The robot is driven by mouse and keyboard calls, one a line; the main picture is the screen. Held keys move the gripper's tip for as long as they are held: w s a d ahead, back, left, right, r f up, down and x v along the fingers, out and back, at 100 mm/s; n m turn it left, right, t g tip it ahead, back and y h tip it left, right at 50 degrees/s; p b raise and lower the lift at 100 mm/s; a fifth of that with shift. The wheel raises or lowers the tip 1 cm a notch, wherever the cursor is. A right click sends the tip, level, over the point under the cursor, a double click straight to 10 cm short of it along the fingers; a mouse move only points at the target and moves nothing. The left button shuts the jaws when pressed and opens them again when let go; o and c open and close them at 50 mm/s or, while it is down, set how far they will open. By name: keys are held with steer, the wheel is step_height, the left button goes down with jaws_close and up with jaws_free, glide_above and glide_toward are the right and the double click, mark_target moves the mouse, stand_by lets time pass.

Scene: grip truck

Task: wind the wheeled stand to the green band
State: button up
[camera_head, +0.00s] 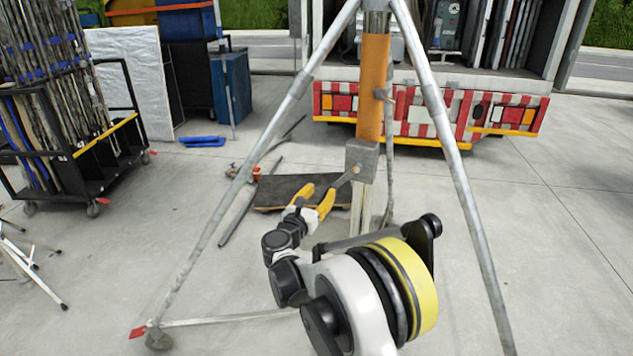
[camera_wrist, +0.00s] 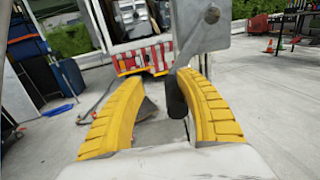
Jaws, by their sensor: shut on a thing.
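The wheeled stand (camera_head: 286,105) straddles the head view on splayed silver legs, with a caster at the lower left foot. Its upright has an orange section (camera_head: 373,85) and a grey crank housing (camera_head: 361,160) below that. I see no green band in either view. A metal crank arm (camera_wrist: 188,52) runs from the housing to a black handle (camera_wrist: 176,96). My gripper (camera_head: 319,190), with yellow fingers, is at the crank, left of the upright. In the wrist view its fingers (camera_wrist: 161,80) are around the handle, which lies close to the right finger. It is shut on the handle.
A truck (camera_head: 420,105) with a red and white striped rear stands behind. A black cart of poles (camera_head: 75,130) is at the left. A dark board (camera_head: 285,190) and loose tubes lie on the concrete behind my gripper. The floor at right is clear.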

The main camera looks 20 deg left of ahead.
steer(key=shift+o, duration=0.6)
steer(key=shift+s+a+f, duration=0.2)
steer(key=shift+a+f, duration=0.05)
steer(key=shift+f, duration=0.3)
steer(key=d+f, duration=0.4)
steer(key=shift+w+d+f, duration=0.15)
steer(key=shift+d+f, duration=0.05)
steer(key=shift+d, duration=0.2)
jaws_close()
steer(key=shift+c, duration=1.5)
jaws_free()
steer(key=d, duration=0.4)
steer(key=shift+w+d+r, duration=0.1)
steer(key=shift+w+r, duration=0.15)
steer(key=shift+w, duration=0.1)
steer(key=d+r, duration=0.1)
steer(key=d, duration=0.1)
steer(key=d+r, duration=0.1)
steer(key=d, duration=0.1)
steer(key=shift+r+p, duration=0.3)
steer(key=shift+p, duration=0.05)
jaws_close()
steer(key=o, duration=0.9)
jaws_free()
steer(key=shift+s+a, duration=0.15)
steer(key=shift+a, duration=0.05)
steer(key=shift+s+f, duration=0.1)
steer(key=s, duration=1)
steer(key=shift+b, duration=0.35)
